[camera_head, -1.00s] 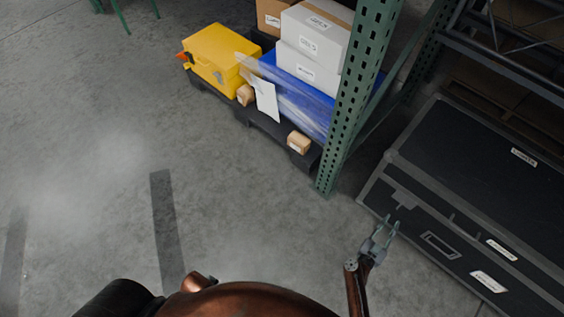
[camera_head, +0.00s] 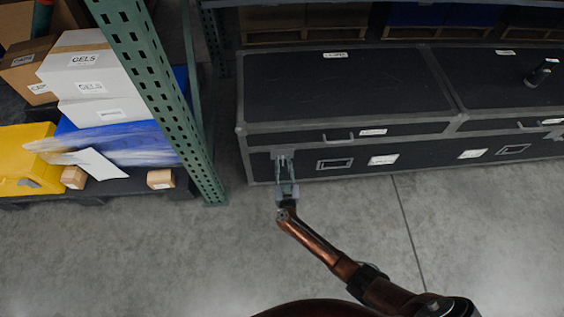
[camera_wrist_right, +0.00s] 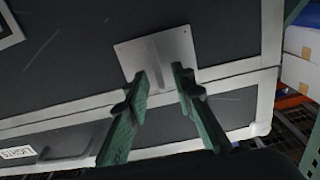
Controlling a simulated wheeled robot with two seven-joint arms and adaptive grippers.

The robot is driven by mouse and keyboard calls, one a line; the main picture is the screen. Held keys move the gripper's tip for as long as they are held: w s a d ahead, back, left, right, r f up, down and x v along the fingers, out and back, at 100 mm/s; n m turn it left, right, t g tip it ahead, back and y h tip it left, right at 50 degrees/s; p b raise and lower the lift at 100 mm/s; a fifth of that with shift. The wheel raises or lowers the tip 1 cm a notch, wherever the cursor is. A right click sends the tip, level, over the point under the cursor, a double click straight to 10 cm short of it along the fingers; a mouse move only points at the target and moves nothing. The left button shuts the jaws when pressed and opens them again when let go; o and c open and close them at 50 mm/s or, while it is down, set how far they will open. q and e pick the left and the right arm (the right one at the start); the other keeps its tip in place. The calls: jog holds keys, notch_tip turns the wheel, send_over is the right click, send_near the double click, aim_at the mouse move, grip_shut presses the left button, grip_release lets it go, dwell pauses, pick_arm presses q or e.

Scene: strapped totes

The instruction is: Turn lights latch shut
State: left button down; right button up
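The lights case is a long black case with grey edging (camera_head: 345,83); its lid is down. Its latch, a grey metal plate (camera_head: 285,152), sits near the left end of the front, by the lid seam. In the right wrist view the latch plate (camera_wrist_right: 158,52) lies just beyond my fingertips. My right gripper (camera_head: 286,176) is open in front of the latch. In the right wrist view its two green fingers (camera_wrist_right: 160,84) are parted with nothing visibly gripped, their tips over the plate's edge. Whether they touch it, and the latch's exact turn, I cannot tell. My left gripper is out of view.
A green rack post (camera_head: 160,90) stands left of the case. Beyond it are white boxes (camera_head: 85,75), a yellow case (camera_head: 25,165) and a blue wrapped load (camera_head: 135,143). A second black case (camera_head: 515,85) adjoins on the right, with a dark object (camera_head: 541,72) on top. The floor in front is clear.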

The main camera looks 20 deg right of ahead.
jog(key=shift+r, duration=0.1)
jog(key=shift+c, duration=0.7)
grip_shut()
